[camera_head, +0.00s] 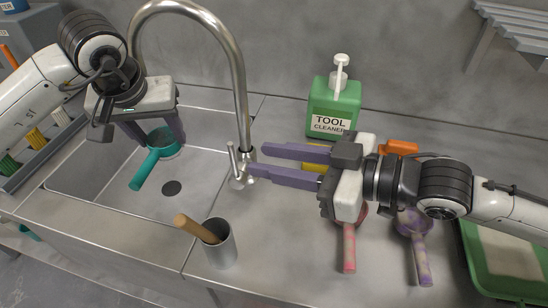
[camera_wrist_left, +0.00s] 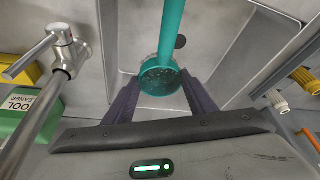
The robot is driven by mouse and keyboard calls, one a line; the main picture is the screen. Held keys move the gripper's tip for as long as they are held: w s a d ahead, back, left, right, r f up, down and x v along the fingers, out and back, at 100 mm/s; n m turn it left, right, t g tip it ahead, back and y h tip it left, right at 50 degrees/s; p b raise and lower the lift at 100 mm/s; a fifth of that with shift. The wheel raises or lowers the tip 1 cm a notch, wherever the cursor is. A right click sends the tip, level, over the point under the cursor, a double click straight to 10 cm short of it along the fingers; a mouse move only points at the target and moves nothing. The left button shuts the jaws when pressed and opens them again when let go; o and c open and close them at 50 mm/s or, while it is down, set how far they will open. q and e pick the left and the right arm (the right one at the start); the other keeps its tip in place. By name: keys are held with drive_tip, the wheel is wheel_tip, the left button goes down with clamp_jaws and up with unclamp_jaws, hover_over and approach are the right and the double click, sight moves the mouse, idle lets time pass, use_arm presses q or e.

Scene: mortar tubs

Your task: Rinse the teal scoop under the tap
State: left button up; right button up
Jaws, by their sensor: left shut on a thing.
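The teal scoop (camera_head: 145,170) is held over the sink basin (camera_head: 200,195), its handle pointing toward the front left. My left gripper (camera_head: 161,138) is shut on it at the bowl, one finger on each side. In the left wrist view the scoop's bowl (camera_wrist_left: 160,78) shows grey-brown specks. The tap (camera_head: 240,90) stands at the sink's right edge, its spout arching left to behind my left arm; the outlet is hidden and no water is visible. My right gripper (camera_head: 258,161) is open, its fingers pointing left beside the tap's base and lever (camera_head: 233,160).
A green tool cleaner bottle (camera_head: 333,105) stands behind my right gripper. A metal cup (camera_head: 220,245) with a wooden handle stands at the counter's front. A pink-handled tool (camera_head: 349,248), a purple scoop (camera_head: 420,262) and a green tray (camera_head: 480,270) lie right. A brush rack (camera_head: 30,160) is left.

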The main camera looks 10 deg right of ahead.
sight(167, 147)
use_arm(q)
drive_tip(key=shift+s+d+b, duration=0.1)
drive_tip(key=shift+s+d, duration=0.25)
drive_tip(key=shift+s, duration=0.35)
drive_tip(key=shift+s+d+b, duration=0.1)
drive_tip(key=shift+s+d, duration=0.2)
drive_tip(key=shift+s, duration=0.35)
drive_tip(key=shift+s+d+b, duration=0.1)
drive_tip(key=shift+s+d, duration=0.25)
drive_tip(key=shift+s, duration=0.35)
drive_tip(key=shift+r, duration=0.1)
drive_tip(key=s+d+r+p, duration=0.1)
drive_tip(key=s+d+r, duration=0.1)
drive_tip(key=s+r, duration=0.2)
drive_tip(key=shift+s+d, duration=0.2)
drive_tip(key=shift+f, duration=0.15)
idle(0.8)
